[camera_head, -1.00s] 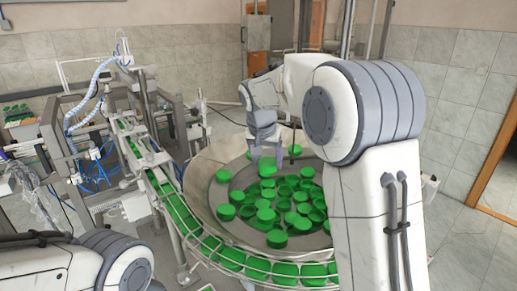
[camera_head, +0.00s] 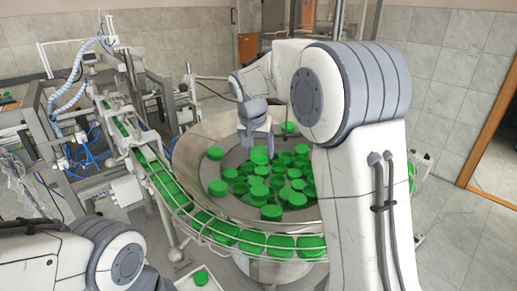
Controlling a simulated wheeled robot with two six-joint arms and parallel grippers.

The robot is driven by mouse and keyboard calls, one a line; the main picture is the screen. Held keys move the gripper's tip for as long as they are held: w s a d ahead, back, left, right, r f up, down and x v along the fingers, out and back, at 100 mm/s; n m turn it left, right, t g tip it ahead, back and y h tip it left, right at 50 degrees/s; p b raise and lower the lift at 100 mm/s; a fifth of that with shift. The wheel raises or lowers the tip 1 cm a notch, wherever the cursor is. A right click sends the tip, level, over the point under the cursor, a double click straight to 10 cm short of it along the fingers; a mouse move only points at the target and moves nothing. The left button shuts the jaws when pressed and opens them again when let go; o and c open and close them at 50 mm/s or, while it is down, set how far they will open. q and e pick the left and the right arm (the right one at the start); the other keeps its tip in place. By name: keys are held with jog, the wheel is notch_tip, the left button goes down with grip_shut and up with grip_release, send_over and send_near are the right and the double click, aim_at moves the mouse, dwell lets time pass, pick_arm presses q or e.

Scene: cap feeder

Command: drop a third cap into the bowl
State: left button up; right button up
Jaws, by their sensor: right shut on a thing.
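The bowl (camera_head: 190,148) is a wide, round metal feeder bowl in the middle of the head view, with many green caps lying on its floor. My right gripper (camera_head: 259,146) points down over the bowl, behind the middle of the pile. It is shut on a green cap (camera_head: 260,155) at its fingertips. Whether this cap touches the caps below cannot be told. My right arm covers the bowl's right side. My left arm shows at the lower left, but its gripper is out of view.
A railed track of green caps (camera_head: 252,241) curves round the bowl's front and joins a conveyor (camera_head: 150,160) on the left. A metal machine frame (camera_head: 62,150) with blue hoses stands at the left. A small white tray (camera_head: 181,285) with a green cap is at the bottom edge.

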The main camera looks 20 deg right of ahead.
jog(key=o, duration=1.3)
jog(key=shift+c, duration=0.2)
pick_arm(q)
notch_tip(320, 180, down, 3)
jog(key=b, duration=0.2)
jog(key=shift+r+b, duration=0.1)
jog(key=shift+b, duration=0.3)
pick_arm(e)
jog(key=v, duration=1)
jog(key=shift+r, duration=0.3)
jog(key=shift+s, duration=0.1)
